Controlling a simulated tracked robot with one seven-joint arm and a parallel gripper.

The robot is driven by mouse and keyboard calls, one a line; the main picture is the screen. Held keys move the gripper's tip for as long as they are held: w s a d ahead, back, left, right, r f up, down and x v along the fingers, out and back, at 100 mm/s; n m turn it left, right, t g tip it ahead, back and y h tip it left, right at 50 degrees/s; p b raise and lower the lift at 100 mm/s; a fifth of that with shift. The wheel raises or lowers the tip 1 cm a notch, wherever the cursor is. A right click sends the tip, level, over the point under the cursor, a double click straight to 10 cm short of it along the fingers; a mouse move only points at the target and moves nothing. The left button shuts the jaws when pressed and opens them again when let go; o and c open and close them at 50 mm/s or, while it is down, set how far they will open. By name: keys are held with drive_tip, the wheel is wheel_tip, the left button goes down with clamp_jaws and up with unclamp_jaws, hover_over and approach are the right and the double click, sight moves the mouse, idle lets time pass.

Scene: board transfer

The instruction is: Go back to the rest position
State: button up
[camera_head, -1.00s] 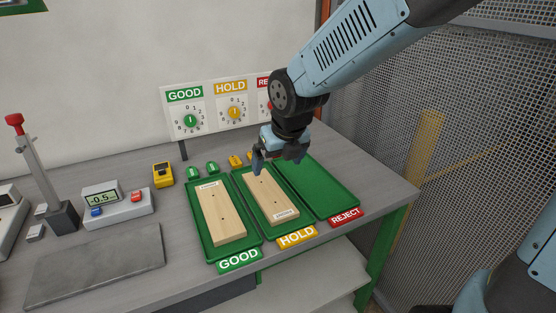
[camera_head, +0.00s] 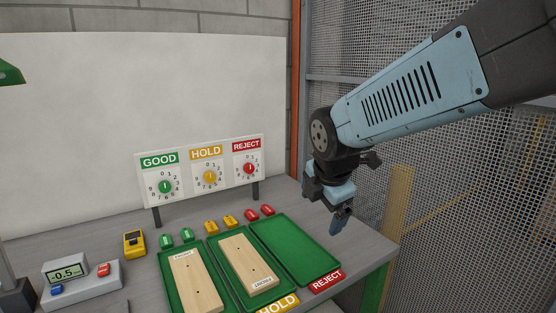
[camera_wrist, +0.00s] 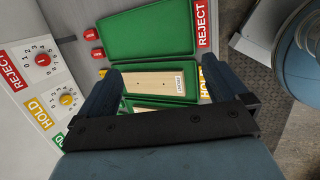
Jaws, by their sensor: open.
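My gripper (camera_head: 338,222) is open and empty, raised above the right end of the bench, to the right of the REJECT tray (camera_head: 318,268). In the wrist view my gripper's two fingers (camera_wrist: 160,90) stand apart with nothing held between them. One wooden board (camera_head: 196,283) lies in the GOOD tray and another board (camera_head: 248,265) lies in the HOLD tray, each with a small white label. The REJECT tray is empty. The HOLD board also shows in the wrist view (camera_wrist: 155,82), beyond the fingers.
A dial panel (camera_head: 203,173) with GOOD, HOLD and REJECT dials stands behind the trays. Green, yellow and red pieces (camera_head: 229,221) line the trays' back. A scale display (camera_head: 65,273) and a yellow device (camera_head: 134,243) are at left. A mesh fence (camera_head: 440,220) stands at right.

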drive_tip(key=s+d+r+m, duration=0.2)
drive_tip(key=s+d+m, duration=0.3)
drive_tip(key=m, duration=0.6)
drive_tip(key=s+d+r+m, duration=0.2)
drive_tip(key=s+d+m, duration=0.3)
drive_tip(key=d+m, duration=0.4)
drive_tip(key=shift+s+r+m+t, duration=0.15)
drive_tip(key=shift+r+m+t, duration=0.15)
drive_tip(key=shift+m, duration=1.2)
